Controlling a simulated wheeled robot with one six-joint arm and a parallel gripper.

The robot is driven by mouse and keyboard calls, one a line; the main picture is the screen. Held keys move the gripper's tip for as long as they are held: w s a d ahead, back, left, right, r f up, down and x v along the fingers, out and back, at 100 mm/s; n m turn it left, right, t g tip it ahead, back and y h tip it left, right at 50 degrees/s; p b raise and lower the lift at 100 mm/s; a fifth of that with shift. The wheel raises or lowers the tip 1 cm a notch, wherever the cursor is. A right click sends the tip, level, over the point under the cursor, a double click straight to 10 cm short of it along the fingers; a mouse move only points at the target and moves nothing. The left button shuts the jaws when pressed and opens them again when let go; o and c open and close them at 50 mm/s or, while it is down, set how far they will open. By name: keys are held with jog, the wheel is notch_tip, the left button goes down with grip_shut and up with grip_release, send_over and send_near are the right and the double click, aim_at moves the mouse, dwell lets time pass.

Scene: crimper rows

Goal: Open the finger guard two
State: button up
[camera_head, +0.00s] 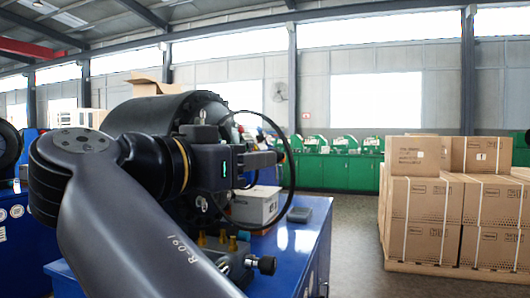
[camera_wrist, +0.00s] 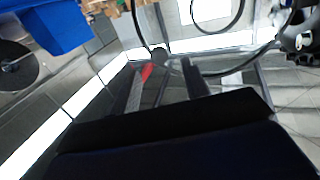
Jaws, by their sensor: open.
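The crimper is a large machine with a rounded black head (camera_head: 170,108) on a blue cabinet (camera_head: 300,250), seen in the head view. My arm covers much of its front. A thin black hoop (camera_head: 291,165) curves beside my gripper. I cannot tell whether it is finger guard two or a hose, and no guard is clearly identifiable. My gripper (camera_head: 268,158) is in front of the crimper's right side, open, with nothing seen held. In the wrist view, its dark fingers (camera_wrist: 166,82) stand apart; a small red part and a thin black curve show near them.
A white box (camera_head: 255,207) and a small grey device (camera_head: 299,214) sit on the blue top. Brass fittings (camera_head: 222,240) are below my gripper. Stacked cartons (camera_head: 425,215) stand on a pallet at the right. Green machines (camera_head: 340,165) line the back, with open floor before them.

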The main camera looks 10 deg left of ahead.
jog(key=p+v, duration=0.1)
jog(key=v, duration=0.5)
jog(key=shift+d, duration=0.1)
jog(key=b+x, duration=0.2)
jog(key=x, duration=0.9)
jog(key=shift+w, duration=0.15)
jog(key=shift+d+y, duration=0.1)
jog(key=shift+y, duration=0.2)
